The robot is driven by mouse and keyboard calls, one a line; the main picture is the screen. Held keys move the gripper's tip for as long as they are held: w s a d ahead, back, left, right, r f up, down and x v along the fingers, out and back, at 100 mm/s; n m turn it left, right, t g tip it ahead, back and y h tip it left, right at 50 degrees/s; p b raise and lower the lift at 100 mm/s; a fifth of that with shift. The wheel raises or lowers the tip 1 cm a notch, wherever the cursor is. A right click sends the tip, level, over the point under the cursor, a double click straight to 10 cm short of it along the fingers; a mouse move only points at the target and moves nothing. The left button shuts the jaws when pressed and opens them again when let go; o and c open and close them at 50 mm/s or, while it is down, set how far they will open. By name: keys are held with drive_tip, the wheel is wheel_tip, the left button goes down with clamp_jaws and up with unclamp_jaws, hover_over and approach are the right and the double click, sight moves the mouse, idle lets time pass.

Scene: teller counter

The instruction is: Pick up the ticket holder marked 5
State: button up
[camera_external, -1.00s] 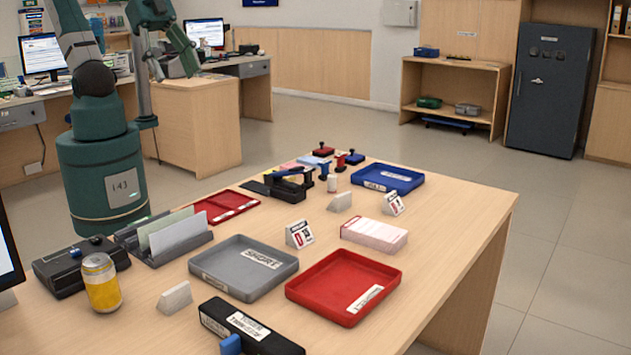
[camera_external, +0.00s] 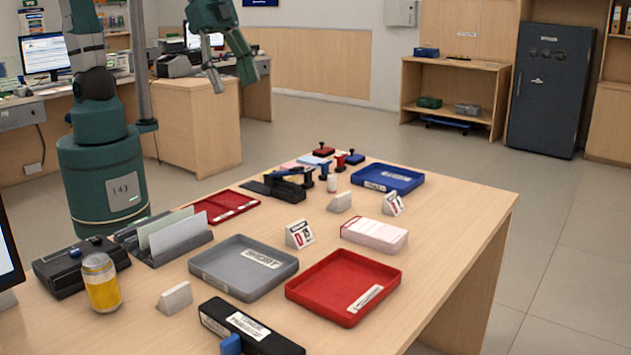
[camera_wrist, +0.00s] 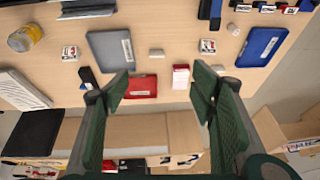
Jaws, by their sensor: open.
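Several small white tent-shaped ticket holders stand on the counter. In the external view, one with red and black print (camera_external: 300,234) is left of the paper block, and another (camera_external: 393,204) is near the blue tray. Two show plain backs, one by the can (camera_external: 174,298) and one mid-counter (camera_external: 341,201). In the wrist view, two printed faces show, at left (camera_wrist: 70,53) and right (camera_wrist: 208,46), with a plain back (camera_wrist: 156,53) between. I cannot read a 5 on any. My gripper (camera_external: 231,75) is open and empty, high above the counter; its fingers (camera_wrist: 160,88) frame the wrist view.
A grey tray (camera_external: 205,277), red tray (camera_external: 385,287) and blue tray (camera_external: 413,184) lie flat among the holders. A paper block (camera_external: 374,235), yellow can (camera_external: 102,283), file rack (camera_external: 163,252) and black stapler-like tool (camera_external: 248,328) stand nearby. Stamps cluster at the back.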

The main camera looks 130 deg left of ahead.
drive_tip(key=w+a+f+g, duration=0.1)
drive_tip(key=w+a+f, duration=0.5)
drive_tip(key=w+a, duration=0.15)
drive_tip(key=g+b, duration=0.2)
drive_tip(key=g, duration=0.1)
hover_over(343, 194)
drive_tip(key=shift+m+h, duration=0.3)
drive_tip(key=shift+h, duration=0.1)
drive_tip(key=f, duration=2)
drive_tip(key=shift+d, duration=0.2)
drive_tip(key=shift+a+f, duration=0.2)
drive_tip(key=shift+f, duration=0.3)
drive_tip(key=shift+f+b, duration=0.4)
drive_tip(key=shift+f, duration=0.9)
drive_tip(key=shift+f+b, duration=0.6)
drive_tip(key=shift+f, duration=2)
